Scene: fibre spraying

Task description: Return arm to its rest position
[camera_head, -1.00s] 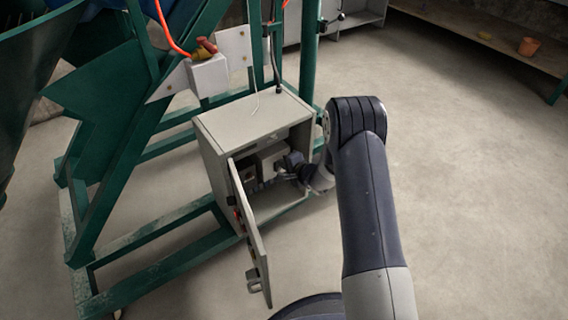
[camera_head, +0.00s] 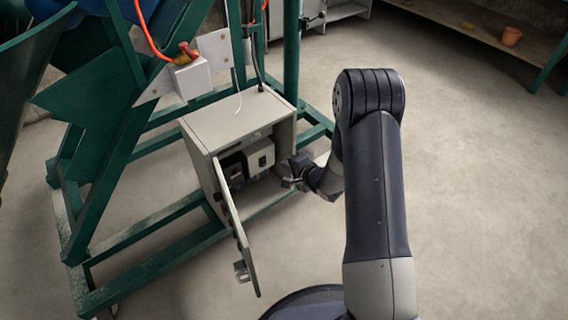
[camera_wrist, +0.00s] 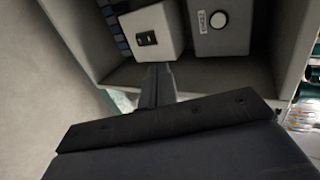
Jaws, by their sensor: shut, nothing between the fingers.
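My gripper (camera_head: 291,181) is at the right side of the open grey cabinet (camera_head: 236,110) in the head view, by its front opening. In the wrist view my gripper (camera_wrist: 157,72) is shut and empty, its closed fingers pointing towards the cabinet's inside. There a light box with a small black switch (camera_wrist: 148,38) and a box with a round white button (camera_wrist: 217,20) show. My arm reaches up from the lower right, bends at the elbow, and its forearm is mostly hidden behind the upper arm.
The cabinet door (camera_head: 234,226) hangs open towards me, left of my arm. A green steel frame (camera_head: 138,262) stands around and behind the cabinet. A wooden shelf (camera_head: 478,22) with a pot (camera_head: 511,36) is at the back right. The floor (camera_head: 480,190) right of my arm is clear.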

